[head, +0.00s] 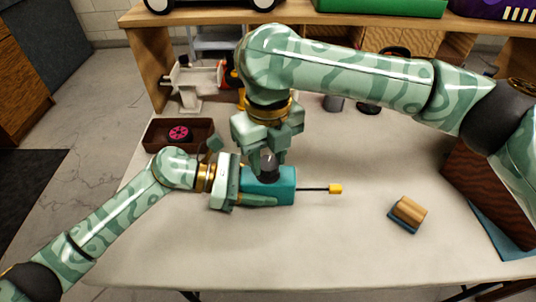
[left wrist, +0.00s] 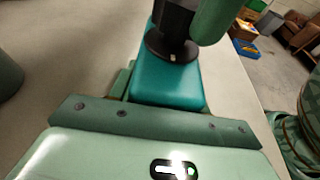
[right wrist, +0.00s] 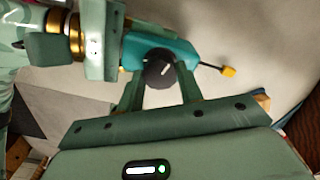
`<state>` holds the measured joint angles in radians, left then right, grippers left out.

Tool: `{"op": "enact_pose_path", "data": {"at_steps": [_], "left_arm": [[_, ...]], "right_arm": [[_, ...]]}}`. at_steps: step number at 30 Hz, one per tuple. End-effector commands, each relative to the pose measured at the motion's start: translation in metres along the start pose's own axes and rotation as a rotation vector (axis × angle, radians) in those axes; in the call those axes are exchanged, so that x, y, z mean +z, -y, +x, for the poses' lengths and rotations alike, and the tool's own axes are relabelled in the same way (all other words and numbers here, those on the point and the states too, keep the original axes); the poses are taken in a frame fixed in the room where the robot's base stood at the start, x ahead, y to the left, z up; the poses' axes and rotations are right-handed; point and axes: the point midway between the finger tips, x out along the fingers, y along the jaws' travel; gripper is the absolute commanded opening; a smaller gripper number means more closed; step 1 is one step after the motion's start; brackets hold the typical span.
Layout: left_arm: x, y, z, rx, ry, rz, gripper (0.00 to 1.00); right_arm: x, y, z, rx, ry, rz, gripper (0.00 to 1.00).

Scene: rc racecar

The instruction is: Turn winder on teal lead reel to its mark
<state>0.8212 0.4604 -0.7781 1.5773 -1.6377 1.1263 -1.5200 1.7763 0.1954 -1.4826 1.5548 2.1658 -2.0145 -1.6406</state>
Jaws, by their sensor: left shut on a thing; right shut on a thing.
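The teal lead reel (head: 283,180) lies on the table, with a thin black lead ending in a yellow tip (head: 335,189) pointing right. My left gripper (head: 248,190) is shut on the reel's left part; the reel's teal body also shows in the left wrist view (left wrist: 168,85). A black round winder (head: 269,167) stands on top of the reel. My right gripper (head: 268,150) reaches down from above and is shut on the winder. In the right wrist view the winder (right wrist: 159,70) sits between the fingertips and bears a white line. Its mark on the reel cannot be made out there.
A wood-coloured block on a blue base (head: 408,213) lies to the right. A brown tray (head: 165,132) with a pink wheel is behind on the left. A wooden shelf (head: 150,65) stands at the back. The front of the table is clear.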

Motion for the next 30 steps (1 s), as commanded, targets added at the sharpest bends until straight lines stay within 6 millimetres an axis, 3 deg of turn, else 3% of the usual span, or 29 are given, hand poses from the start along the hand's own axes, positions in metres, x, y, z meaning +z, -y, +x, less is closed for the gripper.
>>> {"op": "enact_pose_path", "data": {"at_steps": [30], "left_arm": [[-0.0012,-0.0001,-0.0002,0.001,-0.002,-0.002,0.27]], "right_arm": [[0.0,0.0002,-0.0004,0.002,0.002,0.965,0.13]]}}
